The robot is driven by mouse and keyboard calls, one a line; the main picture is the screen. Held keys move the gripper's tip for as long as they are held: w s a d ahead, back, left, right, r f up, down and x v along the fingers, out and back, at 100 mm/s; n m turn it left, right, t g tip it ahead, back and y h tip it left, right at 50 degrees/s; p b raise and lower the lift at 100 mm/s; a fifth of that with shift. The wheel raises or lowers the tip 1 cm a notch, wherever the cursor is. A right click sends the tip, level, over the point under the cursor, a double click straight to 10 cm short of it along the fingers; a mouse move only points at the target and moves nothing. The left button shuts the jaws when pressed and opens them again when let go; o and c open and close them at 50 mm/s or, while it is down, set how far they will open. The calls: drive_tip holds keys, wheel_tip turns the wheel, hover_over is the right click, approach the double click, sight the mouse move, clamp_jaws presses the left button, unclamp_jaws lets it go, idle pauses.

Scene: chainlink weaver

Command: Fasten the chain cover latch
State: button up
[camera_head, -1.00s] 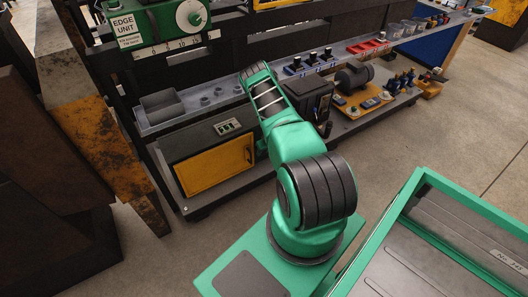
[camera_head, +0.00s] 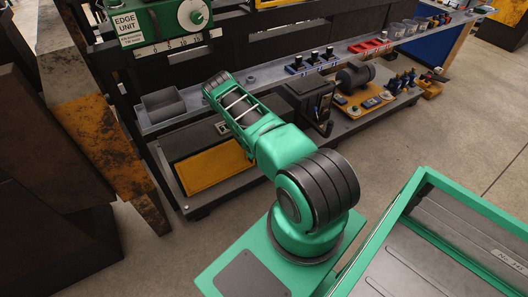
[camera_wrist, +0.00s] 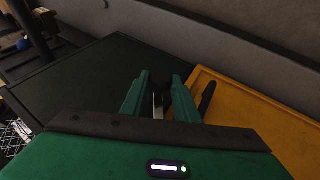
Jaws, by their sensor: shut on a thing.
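The yellow cover panel (camera_head: 210,172) is on the front of a dark grey box (camera_head: 185,146) on the low shelf. In the wrist view the yellow panel (camera_wrist: 262,112) lies to the right of the dark box face (camera_wrist: 75,85). My gripper (camera_wrist: 160,90) is at the border between the two, its green fingers shut on a thin pale metal piece, which looks like the latch. A dark handle-like piece (camera_wrist: 207,97) stands on the panel just right of the fingers. In the head view my arm hides the gripper and the panel's right end. Whether the latch is engaged cannot be told.
A grey shelf (camera_head: 265,75) runs above the box, with a small grey bin (camera_head: 163,104) on it. A black unit (camera_head: 313,100) and a motor (camera_head: 355,76) stand to the right on the low shelf.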

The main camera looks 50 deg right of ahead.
drive_tip(key=shift+s+h, duration=0.1)
drive_tip(key=shift+h, duration=0.2)
drive_tip(key=o, duration=1.1)
drive_tip(key=shift+c, duration=0.2)
drive_tip(key=v, duration=0.7)
drive_tip(key=shift+a+r, duration=0.25)
drive_tip(key=shift+r, duration=0.1)
